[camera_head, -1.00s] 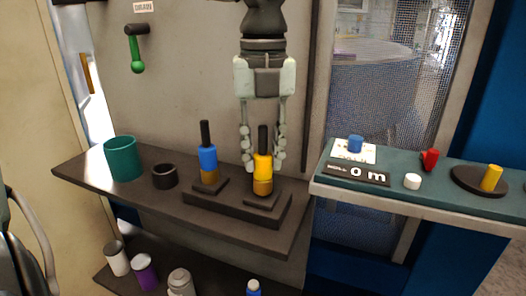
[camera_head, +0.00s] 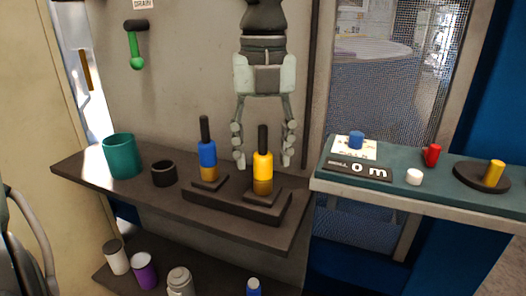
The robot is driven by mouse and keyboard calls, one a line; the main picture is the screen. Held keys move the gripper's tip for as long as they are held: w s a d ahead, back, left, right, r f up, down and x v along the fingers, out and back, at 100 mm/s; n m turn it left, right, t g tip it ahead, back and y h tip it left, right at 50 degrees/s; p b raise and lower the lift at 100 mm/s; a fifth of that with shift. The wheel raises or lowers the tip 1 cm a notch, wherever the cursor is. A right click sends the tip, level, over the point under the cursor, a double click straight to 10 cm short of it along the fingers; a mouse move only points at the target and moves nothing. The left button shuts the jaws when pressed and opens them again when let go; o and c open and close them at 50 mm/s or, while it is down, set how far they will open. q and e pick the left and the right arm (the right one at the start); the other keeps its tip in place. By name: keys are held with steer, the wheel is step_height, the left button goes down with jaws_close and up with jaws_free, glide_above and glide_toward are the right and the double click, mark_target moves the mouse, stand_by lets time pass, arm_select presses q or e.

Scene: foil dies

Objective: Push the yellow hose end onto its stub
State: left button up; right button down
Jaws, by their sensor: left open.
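The yellow hose end (camera_head: 263,167) stands upright on a brass-coloured stub (camera_head: 263,187), with a black hose piece rising from its top. The stub stands on a dark stepped block (camera_head: 230,207) on the brown shelf. A blue hose end (camera_head: 208,154) stands in the same way on the stub to its left. My left gripper (camera_head: 264,158) points down from above. Its fingers are spread on either side of the yellow hose end, with visible gaps, and hold nothing. How far down the stub reaches inside the yellow end is hidden. My right gripper is out of view.
A teal cup (camera_head: 120,156) and a dark ring (camera_head: 164,173) stand on the brown shelf (camera_head: 84,170) to the left. A green-topped counter (camera_head: 440,198) at the right holds a sign, small cylinders and a dark disc. A green-handled drain lever (camera_head: 134,48) is on the wall.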

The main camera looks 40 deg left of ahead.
arm_select(q)
step_height(320, 180, up, 12)
steer(key=shift+f, duration=0.15)
stand_by(0.7)
